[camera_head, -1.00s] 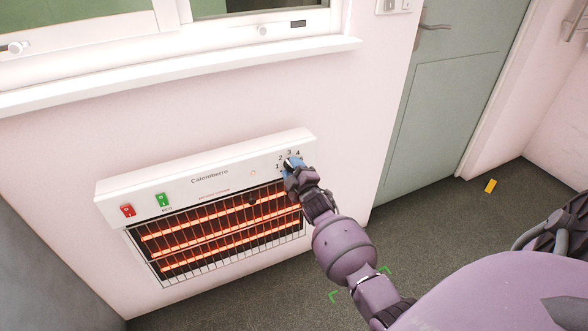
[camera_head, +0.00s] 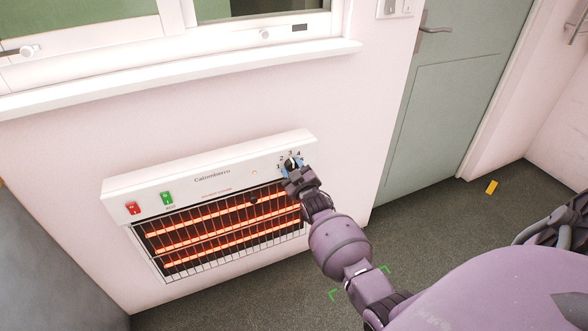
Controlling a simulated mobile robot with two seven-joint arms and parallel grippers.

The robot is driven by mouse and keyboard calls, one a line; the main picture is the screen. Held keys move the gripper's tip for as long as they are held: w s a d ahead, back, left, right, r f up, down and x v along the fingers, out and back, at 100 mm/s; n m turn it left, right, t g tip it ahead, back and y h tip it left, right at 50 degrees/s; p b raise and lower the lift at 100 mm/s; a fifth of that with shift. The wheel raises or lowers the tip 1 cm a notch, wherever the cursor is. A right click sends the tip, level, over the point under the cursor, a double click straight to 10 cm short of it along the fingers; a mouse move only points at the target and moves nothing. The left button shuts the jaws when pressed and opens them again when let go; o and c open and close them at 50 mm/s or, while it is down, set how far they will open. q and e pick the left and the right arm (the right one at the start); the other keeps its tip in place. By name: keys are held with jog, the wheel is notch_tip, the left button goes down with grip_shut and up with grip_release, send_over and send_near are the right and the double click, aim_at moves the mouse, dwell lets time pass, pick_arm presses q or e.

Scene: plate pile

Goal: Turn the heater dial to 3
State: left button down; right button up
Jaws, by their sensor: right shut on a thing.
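The gripper hides the lower part of the dial. A light mark on the dial points up, near the 3, but it is too small to read exactly. My left gripper is not in view.
A red switch (camera_head: 133,208) and a green switch (camera_head: 166,198) sit at the panel's left. A window sill (camera_head: 190,72) runs above the heater. A grey-green door (camera_head: 447,100) is at the right, and a yellow object (camera_head: 491,187) lies on the dark floor.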

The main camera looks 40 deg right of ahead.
dwell(0.3)
jog(key=o, duration=0.9)
jog(key=shift+s+a, duration=0.15)
jog(key=shift+s, duration=0.3)
jog(key=p+v, duration=0.2)
jog(key=v, duration=0.8)
jog(key=shift+w, duration=0.1)
